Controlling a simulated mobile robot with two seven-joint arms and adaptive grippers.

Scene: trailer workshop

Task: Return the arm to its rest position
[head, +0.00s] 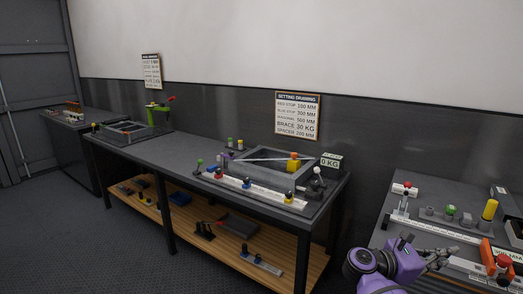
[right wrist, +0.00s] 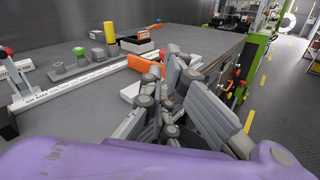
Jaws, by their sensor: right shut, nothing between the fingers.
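My right gripper (head: 436,257) shows at the lower right of the head view, at the end of my purple arm, over the near edge of the right-hand bench (head: 388,235). In the right wrist view its grey fingers (right wrist: 165,100) are folded together and hold nothing. The bench top (right wrist: 200,38) lies beyond and to the left of the fingers there. My left gripper is in neither view.
On the right-hand bench stand a yellow cylinder (head: 489,210), a green-topped piece (head: 451,210), a red-topped stop (head: 405,188) and an orange block (head: 485,252) close to my gripper. A long bench (head: 170,147) with fixtures stands left. Open floor (head: 140,250) lies in front of it.

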